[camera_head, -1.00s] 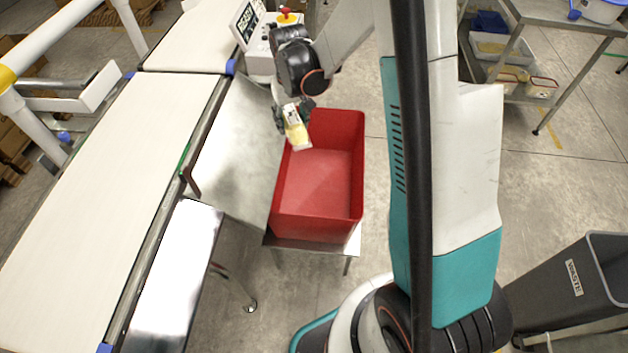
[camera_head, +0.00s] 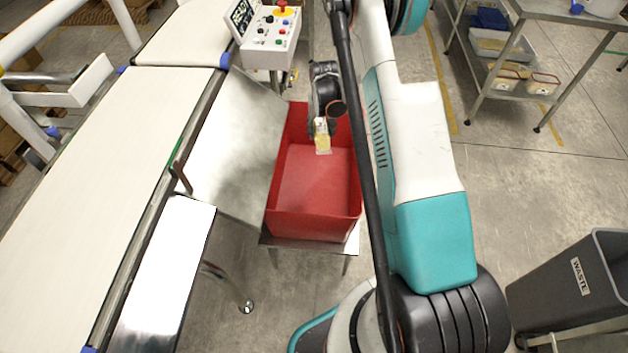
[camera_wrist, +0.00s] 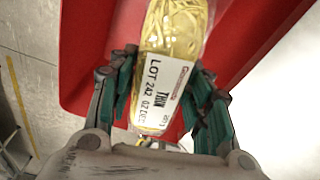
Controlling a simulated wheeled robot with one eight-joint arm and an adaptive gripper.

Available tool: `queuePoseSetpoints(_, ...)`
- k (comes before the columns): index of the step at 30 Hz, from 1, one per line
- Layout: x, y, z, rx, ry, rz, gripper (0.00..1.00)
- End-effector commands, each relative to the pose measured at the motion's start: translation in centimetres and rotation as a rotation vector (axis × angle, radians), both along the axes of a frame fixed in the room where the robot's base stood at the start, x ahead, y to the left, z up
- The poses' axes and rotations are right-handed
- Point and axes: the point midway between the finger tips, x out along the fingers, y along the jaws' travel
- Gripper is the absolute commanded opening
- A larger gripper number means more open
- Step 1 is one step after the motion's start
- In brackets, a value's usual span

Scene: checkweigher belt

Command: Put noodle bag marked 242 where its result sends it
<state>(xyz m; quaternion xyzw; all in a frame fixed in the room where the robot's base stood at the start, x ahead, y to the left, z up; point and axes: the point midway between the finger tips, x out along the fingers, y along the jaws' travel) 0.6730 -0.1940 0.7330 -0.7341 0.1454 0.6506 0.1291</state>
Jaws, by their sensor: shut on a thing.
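The noodle bag (camera_wrist: 172,62) is clear with yellow noodles, and its white label reads "THIN" and "LOT 242". My gripper (camera_wrist: 165,95) is shut on it, one finger on each side of the bag. In the head view the bag (camera_head: 322,142) hangs below my gripper (camera_head: 322,124), over the far part of the red bin (camera_head: 357,190). The bin looks empty. In the wrist view the red bin (camera_wrist: 255,30) lies behind the bag. I cannot tell how far above the bin floor the bag is.
A metal chute plate (camera_head: 235,145) slopes from the conveyor belt (camera_head: 90,200) to the bin's left. A control box with display (camera_head: 268,35) stands behind. A grey WASTE bin (camera_head: 570,290) stands at lower right, and a metal shelf cart (camera_head: 540,60) at upper right.

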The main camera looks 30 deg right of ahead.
Motion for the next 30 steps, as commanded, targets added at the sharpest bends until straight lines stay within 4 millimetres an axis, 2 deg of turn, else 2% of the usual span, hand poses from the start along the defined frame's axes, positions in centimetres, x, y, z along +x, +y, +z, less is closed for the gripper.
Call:
queuePoseSetpoints(10,0.0,0.0,-3.9,0.0,0.0,0.001,0.1)
queuePoseSetpoints(21,0.0,0.0,-4.5,0.0,0.0,0.001,0.1)
queuePoseSetpoints(22,0.0,0.0,-4.5,0.0,0.0,0.001,0.5)
queuePoseSetpoints(24,0.0,0.0,-4.5,0.0,0.0,0.001,0.66)
queuePoseSetpoints(25,0.0,0.0,-4.5,0.0,0.0,0.001,0.69)
queuePoseSetpoints(30,0.0,0.0,-4.5,0.0,0.0,0.001,0.69)
